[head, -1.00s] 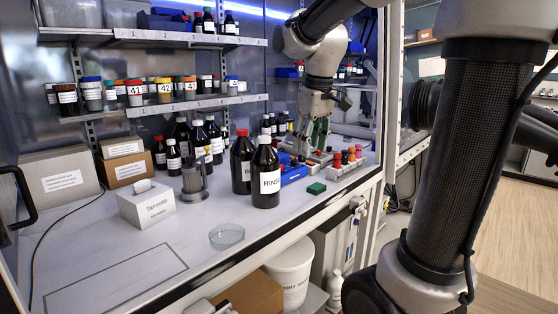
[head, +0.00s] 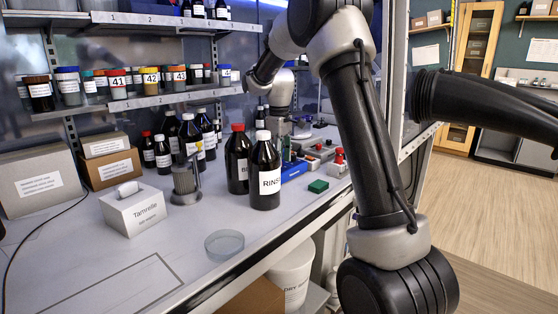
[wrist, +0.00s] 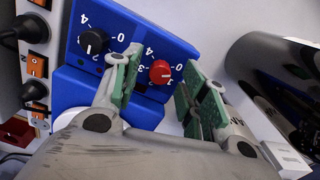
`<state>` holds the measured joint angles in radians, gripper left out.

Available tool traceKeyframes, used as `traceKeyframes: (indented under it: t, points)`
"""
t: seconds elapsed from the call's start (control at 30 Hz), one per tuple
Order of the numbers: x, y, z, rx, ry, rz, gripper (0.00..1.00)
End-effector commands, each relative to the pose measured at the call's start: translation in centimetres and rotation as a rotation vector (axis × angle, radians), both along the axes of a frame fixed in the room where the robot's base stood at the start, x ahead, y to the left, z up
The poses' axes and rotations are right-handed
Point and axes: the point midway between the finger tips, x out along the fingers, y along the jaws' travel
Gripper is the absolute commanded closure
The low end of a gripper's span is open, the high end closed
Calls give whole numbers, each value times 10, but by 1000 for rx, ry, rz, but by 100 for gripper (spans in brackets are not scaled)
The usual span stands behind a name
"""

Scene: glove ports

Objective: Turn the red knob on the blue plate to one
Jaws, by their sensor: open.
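In the wrist view the blue plate (wrist: 75,88) carries a red knob (wrist: 160,72) and a black knob (wrist: 93,42), with white numbers around them. The red knob has a pale mark on its face; the value it points at is hard to read. My gripper (wrist: 160,78) is open, with one green-padded finger on each side of the red knob. I cannot tell whether either pad touches it. In the head view the blue plate (head: 293,171) is partly hidden behind dark bottles, and its knobs cannot be made out there.
A RINSE bottle (head: 265,172) and a red-capped bottle (head: 238,160) stand left of the plate. A green block (head: 318,186) lies in front on the bench. Orange switches (wrist: 38,65) and black plugs sit beside the plate in the wrist view. The front bench has free room.

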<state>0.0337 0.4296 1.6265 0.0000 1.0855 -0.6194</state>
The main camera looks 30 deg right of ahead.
Motion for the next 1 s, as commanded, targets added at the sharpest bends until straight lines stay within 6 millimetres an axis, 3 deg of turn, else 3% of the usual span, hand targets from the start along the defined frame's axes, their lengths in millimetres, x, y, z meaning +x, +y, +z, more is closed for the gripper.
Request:
traceKeyframes:
  t: [0.13, 0.4, 0.63, 1.0]
  points:
    - [0, 0, -11, 0, 0, 0, 57]
    - [0, 0, -13, 0, 0, 0, 57]
    - [0, 0, -13, 0, 0, -1, 98]
    - [0, 0, -13, 0, 0, -39, 100]
